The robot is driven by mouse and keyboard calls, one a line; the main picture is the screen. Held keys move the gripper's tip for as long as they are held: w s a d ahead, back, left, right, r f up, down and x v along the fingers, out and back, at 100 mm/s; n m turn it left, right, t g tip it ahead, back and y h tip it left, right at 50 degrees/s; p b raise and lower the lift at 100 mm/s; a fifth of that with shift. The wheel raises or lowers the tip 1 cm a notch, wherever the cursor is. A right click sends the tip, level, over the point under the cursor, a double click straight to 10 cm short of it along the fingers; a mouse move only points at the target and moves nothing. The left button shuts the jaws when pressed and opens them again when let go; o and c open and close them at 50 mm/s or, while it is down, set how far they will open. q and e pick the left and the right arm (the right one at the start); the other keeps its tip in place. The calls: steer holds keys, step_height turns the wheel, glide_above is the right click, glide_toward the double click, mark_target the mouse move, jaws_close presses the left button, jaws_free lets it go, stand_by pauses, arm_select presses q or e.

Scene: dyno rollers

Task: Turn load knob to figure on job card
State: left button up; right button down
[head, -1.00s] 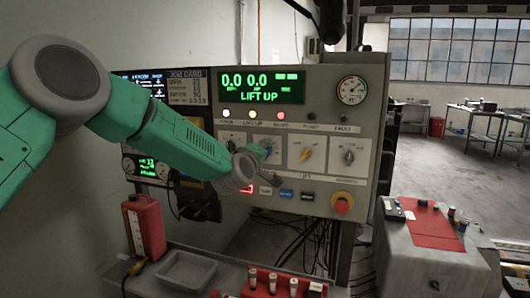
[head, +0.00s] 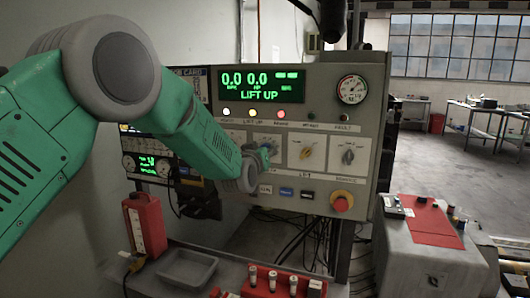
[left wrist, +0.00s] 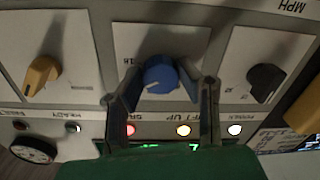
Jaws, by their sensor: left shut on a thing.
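The control panel (head: 400,88) shows a green display (head: 262,86) reading 0.0, 0.0 and LIFT UP. The blue knob (left wrist: 158,77) sits on a white plate, its white pointer line facing the lower left in the left wrist view. My left gripper (left wrist: 163,80) is shut on this knob, one finger on each side. In the head view my left gripper (head: 258,160) covers most of the knob. The job card (head: 201,84) is at the panel's left, mostly hidden behind my arm; its figures are not legible. My right gripper is not in view.
A yellow knob (head: 306,153) and a black knob (head: 348,155) sit to the right. A red emergency button (head: 342,202) is below them. A round gauge (head: 352,89) is at upper right. A red bottle (head: 146,225) and a grey tray (head: 187,268) stand below.

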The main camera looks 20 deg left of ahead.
arm_select(q)
steer(key=shift+f+m+b, duration=0.15)
steer(key=shift+m+b, duration=0.1)
steer(key=shift+m, duration=1.4)
steer(key=shift+f+m+b, duration=0.1)
steer(key=shift+m+b, duration=0.15)
steer(key=shift+m, duration=1.4)
steer(key=o, duration=1.1)
steer(key=shift+o, duration=0.2)
steer(key=shift+w, duration=0.15)
steer(key=shift+d+r, duration=0.1)
steer(key=s, duration=1.2)
